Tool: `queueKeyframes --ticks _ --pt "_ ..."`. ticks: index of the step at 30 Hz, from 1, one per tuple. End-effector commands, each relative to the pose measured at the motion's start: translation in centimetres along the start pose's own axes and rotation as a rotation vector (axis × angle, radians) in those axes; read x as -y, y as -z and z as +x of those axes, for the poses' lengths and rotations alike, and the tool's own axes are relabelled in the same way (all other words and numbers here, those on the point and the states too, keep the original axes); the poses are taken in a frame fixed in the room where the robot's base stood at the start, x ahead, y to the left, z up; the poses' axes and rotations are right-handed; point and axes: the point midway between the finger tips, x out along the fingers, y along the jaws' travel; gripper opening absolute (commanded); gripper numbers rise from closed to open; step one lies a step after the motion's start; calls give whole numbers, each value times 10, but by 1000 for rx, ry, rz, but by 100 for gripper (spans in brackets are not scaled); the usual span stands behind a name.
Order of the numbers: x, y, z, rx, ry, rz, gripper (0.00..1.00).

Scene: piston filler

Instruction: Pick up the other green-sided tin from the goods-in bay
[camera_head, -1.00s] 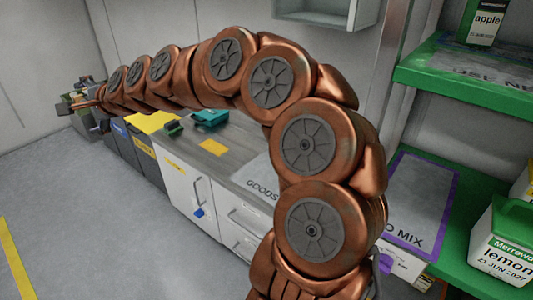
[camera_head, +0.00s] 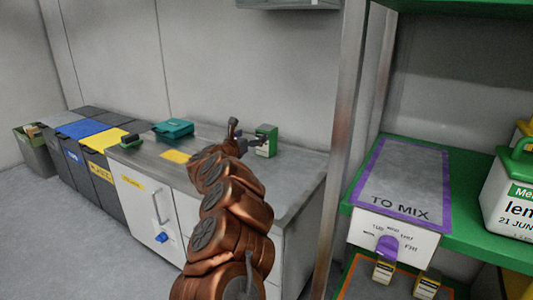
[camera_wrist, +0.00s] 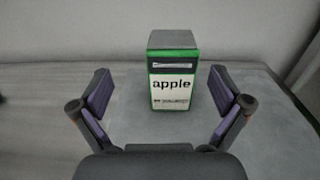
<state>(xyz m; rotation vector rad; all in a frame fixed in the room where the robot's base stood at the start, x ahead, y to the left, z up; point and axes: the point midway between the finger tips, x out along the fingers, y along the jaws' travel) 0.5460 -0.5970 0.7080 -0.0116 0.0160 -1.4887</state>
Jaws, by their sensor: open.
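A green-sided tin (camera_head: 266,140) stands upright on the grey counter near the wall. In the wrist view the tin (camera_wrist: 174,82) shows a white label reading "apple", green edges and a grey top. My gripper (camera_head: 252,141) is just left of the tin in the head view. In the wrist view my gripper (camera_wrist: 166,95) is open, with one purple-padded finger on each side of the picture. The tin stands ahead, between the lines of the two fingers, with clear space on both sides. My arm hides part of the counter and its lettering in the head view.
The counter (camera_head: 300,185) around the tin is bare. A teal box (camera_head: 174,129) and a yellow patch (camera_head: 176,156) lie farther left. The wall is close behind the tin. A metal post (camera_head: 345,130) and a green shelf edge (camera_head: 470,236) stand to the right.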

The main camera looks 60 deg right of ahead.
Motion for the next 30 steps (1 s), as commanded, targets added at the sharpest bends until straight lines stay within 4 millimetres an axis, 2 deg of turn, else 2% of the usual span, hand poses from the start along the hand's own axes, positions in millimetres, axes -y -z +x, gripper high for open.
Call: queueKeyframes --ticks 1,5,20,30 --pt "7 8 4 2 23 7 100" --pt "15 11 10 4 46 18 100" --pt "15 10 37 4 43 15 100" --pt "17 8 66 5 41 14 100"
